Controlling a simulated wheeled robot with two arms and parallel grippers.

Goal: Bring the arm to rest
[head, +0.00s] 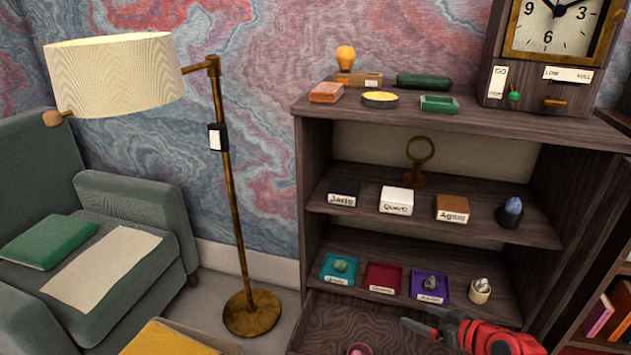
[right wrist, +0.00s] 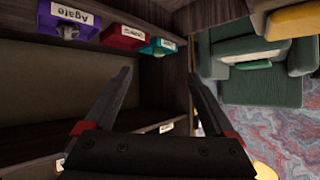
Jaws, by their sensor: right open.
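My right gripper (head: 418,318) comes in from the lower right of the head view, in front of the lower part of the wooden shelf unit (head: 400,121). Its jaws are open with nothing between them. In the right wrist view the two dark fingers (right wrist: 160,76) are spread apart, with the shelf unit behind and to the left, upside down. In the head view the gripper shows just below the purple tray (head: 430,286). The tray also shows in the wrist view (right wrist: 85,28). My left gripper is in neither view.
A teal tray (head: 340,269), red tray (head: 383,278) and small cup (head: 479,291) share the tray shelf. Labelled blocks stand above. A clock (head: 552,30) tops the unit. A floor lamp (head: 228,190) and armchair (head: 130,215) stand left. Open floor shows around the lamp base.

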